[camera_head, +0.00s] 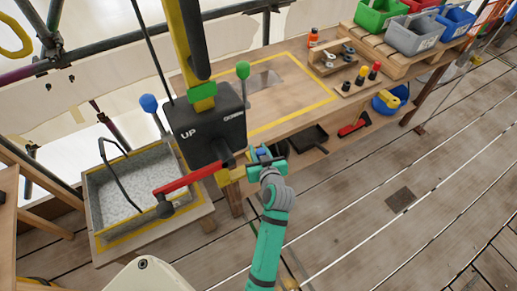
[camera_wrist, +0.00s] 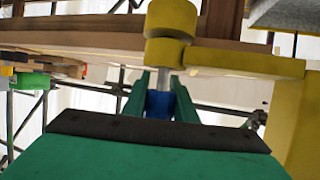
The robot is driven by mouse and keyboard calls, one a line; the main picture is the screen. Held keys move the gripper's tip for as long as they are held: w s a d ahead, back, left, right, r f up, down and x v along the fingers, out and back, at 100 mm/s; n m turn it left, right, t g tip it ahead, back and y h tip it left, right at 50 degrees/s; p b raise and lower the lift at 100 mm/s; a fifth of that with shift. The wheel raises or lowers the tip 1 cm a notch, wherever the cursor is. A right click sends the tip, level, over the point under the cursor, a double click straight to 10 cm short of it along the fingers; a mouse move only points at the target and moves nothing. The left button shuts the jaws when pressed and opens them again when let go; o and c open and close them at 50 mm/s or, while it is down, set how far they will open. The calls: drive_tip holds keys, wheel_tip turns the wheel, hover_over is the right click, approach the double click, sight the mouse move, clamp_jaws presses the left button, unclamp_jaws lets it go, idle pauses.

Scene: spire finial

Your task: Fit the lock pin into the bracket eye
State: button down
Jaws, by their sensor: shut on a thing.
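My gripper (camera_head: 266,163) is at the near edge of the workbench, beside the black winch box. In the wrist view my gripper (camera_wrist: 162,100) has its two green fingers shut on the blue part of the lock pin (camera_wrist: 160,104). A grey metal shank (camera_wrist: 176,84) shows above the blue part, just below the yellow bracket eye (camera_wrist: 164,53). In the head view the blue pin (camera_head: 263,153) is small and partly hidden, next to the yellow bracket (camera_head: 233,175).
The black box (camera_head: 205,125) and a red lever (camera_head: 190,183) are left of my gripper. A gravel tray (camera_head: 108,200) stands at the left. Bins (camera_head: 410,35) stand at the back right. Open plank floor lies right.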

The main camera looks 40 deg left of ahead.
drive_tip(key=shift+f, duration=0.7)
drive_tip(key=c, duration=1.4)
unclamp_jaws()
drive_tip(key=shift+o, duration=0.2)
drive_tip(key=v, duration=1.1)
drive_tip(key=shift+w, duration=0.1)
